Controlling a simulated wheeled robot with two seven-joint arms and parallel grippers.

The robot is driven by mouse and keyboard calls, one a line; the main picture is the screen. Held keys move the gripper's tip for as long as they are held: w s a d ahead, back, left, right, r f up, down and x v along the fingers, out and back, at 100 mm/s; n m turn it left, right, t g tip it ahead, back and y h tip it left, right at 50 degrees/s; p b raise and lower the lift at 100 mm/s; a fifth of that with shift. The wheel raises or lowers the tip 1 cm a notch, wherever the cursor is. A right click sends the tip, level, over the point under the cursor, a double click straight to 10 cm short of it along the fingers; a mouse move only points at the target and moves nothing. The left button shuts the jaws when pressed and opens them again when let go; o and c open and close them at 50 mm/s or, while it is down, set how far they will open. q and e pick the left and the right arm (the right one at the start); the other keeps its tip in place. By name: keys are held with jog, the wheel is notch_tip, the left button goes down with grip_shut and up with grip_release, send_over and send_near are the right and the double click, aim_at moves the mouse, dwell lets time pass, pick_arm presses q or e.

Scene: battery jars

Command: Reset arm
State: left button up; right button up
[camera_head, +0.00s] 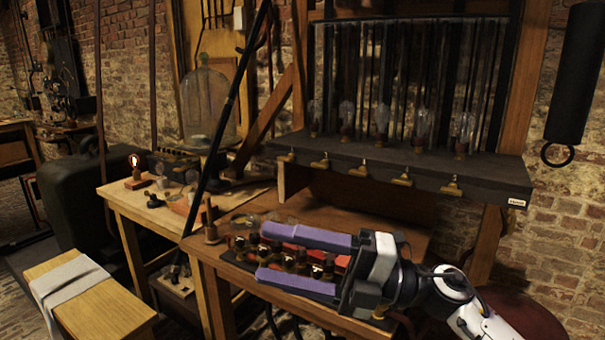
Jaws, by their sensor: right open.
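My right gripper (283,256) reaches in from the lower right, its two purple fingers spread apart and pointing left. It is over a wooden table (196,248). Behind and between the fingers is a group of small glass jars (245,233) with dark and brass tops, partly hidden by the fingers. A red part shows between the fingers, too covered to make out. Nothing is clearly held. My left gripper is not in the view.
A dark shelf (390,165) with several bulbs and brass switches stands behind the table. A glass dome (205,105) sits on a lighter bench (128,203) at left, with a lit bulb (134,161) near it. A wooden stool (105,305) with grey cloth is at lower left.

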jog(key=d+f+m+t+h, duration=0.4)
jog(key=f+m+t, duration=0.1)
jog(key=f+m, duration=0.4)
jog(key=d+f+m+t+h, duration=0.4)
jog(key=d+f+m, duration=0.1)
jog(key=f+m, duration=0.35)
jog(key=d+f+m+t+h, duration=0.4)
jog(key=f+m+t+h, duration=0.1)
jog(key=f+m, duration=0.35)
jog(key=s+d+f+m+g+h, duration=0.2)
jog(key=s+d+f+m+g, duration=0.1)
jog(key=s+f, duration=0.7)
jog(key=s+d+f+m+g+h, duration=0.2)
jog(key=s+d+f+m+g, duration=0.1)
jog(key=s+f, duration=0.8)
jog(key=shift+s+d+m+g+h, duration=0.3)
jog(key=shift+d+m+g, duration=0.1)
jog(key=shift+m+g, duration=0.5)
